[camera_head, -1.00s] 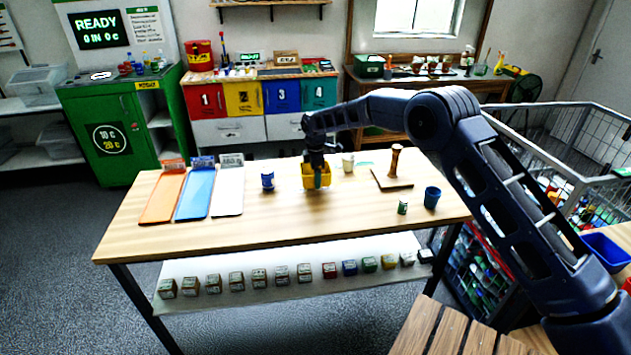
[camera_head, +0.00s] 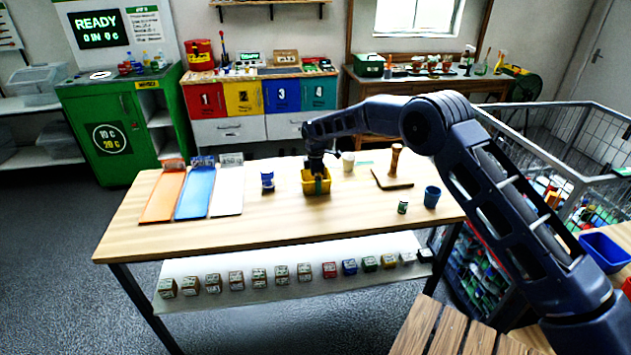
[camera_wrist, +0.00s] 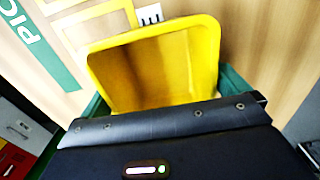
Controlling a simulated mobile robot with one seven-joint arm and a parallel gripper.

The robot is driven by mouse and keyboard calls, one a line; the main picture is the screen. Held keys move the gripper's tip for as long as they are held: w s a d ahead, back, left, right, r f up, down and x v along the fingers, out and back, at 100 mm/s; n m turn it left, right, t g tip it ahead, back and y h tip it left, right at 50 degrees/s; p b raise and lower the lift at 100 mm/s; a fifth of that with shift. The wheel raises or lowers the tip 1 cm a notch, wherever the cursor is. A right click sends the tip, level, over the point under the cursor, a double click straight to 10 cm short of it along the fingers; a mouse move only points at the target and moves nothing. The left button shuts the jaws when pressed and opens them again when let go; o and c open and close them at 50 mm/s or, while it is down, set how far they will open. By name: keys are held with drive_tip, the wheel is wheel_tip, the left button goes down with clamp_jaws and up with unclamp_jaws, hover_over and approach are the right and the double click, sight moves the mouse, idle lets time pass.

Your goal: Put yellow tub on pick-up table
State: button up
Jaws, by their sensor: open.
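The yellow tub (camera_head: 309,188) is upright at the middle of the wooden pick-up table (camera_head: 250,226) and appears to rest on its top. In the wrist view the tub (camera_wrist: 150,62) is seen close up, its open mouth facing the camera and its inside empty where visible. My gripper (camera_head: 317,174) is down at the tub. In the wrist view green finger parts show to the left and right of the tub, and the jaws are open. The wrist housing hides the tub's near part, so contact with the fingers cannot be told.
A blue-and-white cup (camera_head: 267,181) stands left of the tub and a pale cup (camera_head: 348,161) behind right. A board (camera_head: 393,180) with a wooden peg, a small green jar (camera_head: 402,207) and a blue cup (camera_head: 432,197) are to the right. Orange, blue and white trays lie left.

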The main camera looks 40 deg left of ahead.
wheel_tip(320, 180, up, 12)
idle(0.5)
